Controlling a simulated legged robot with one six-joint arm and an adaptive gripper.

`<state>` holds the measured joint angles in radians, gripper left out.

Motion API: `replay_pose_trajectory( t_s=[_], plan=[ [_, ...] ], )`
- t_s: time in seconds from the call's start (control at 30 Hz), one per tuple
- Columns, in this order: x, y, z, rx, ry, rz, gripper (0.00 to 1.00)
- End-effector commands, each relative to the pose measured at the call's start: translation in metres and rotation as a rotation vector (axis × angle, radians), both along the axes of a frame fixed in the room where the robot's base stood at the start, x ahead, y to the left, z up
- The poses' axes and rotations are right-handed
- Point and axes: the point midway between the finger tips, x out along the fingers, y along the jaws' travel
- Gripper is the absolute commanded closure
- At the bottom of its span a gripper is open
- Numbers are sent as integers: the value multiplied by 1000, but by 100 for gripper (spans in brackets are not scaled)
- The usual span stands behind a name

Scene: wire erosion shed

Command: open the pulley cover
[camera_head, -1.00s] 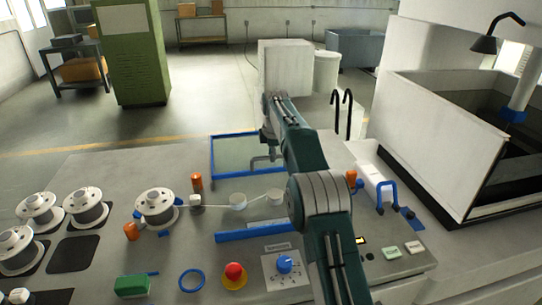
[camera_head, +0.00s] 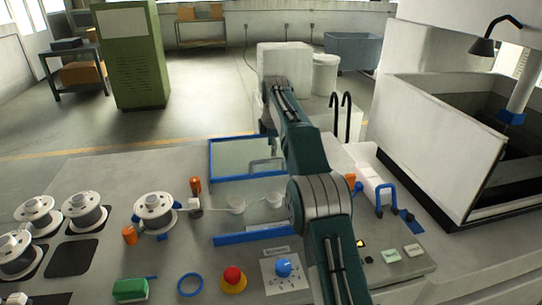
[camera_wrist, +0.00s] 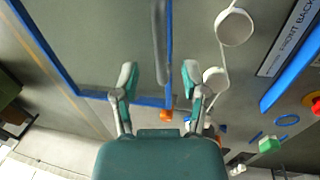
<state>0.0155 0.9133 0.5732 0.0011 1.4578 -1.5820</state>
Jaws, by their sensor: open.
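The pulley cover is a clear panel with a blue frame (camera_head: 212,160) at the middle back of the bench. It has a grey bar handle (camera_head: 266,162), which also shows in the wrist view (camera_wrist: 159,40). Two white pulleys (camera_head: 237,204) with a wire lie in front of the panel, uncovered from above in the head view. My gripper (camera_wrist: 159,76) is open and empty, with its fingers spread either side of the line of the handle. I cannot tell whether it touches the handle. In the head view my arm hides most of the gripper.
Several wire spools (camera_head: 154,207) stand at left. An orange post (camera_head: 196,184) is beside the pulleys. A red button (camera_head: 233,277) and blue knob (camera_head: 283,267) are at the front. Black hooks (camera_head: 345,116) and a white-walled tank (camera_head: 436,125) are at right.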

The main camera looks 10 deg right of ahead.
Motion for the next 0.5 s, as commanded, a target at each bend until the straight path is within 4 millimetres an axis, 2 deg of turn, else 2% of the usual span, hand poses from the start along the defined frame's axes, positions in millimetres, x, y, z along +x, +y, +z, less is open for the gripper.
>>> replay_pose_trajectory(
  t_s=[0.2, 0.5],
  plan=[
    [-4, -2, 22, 0, 0, -1, 43],
    [-5, -1, 25, 0, 1, -1, 43]
  ],
)
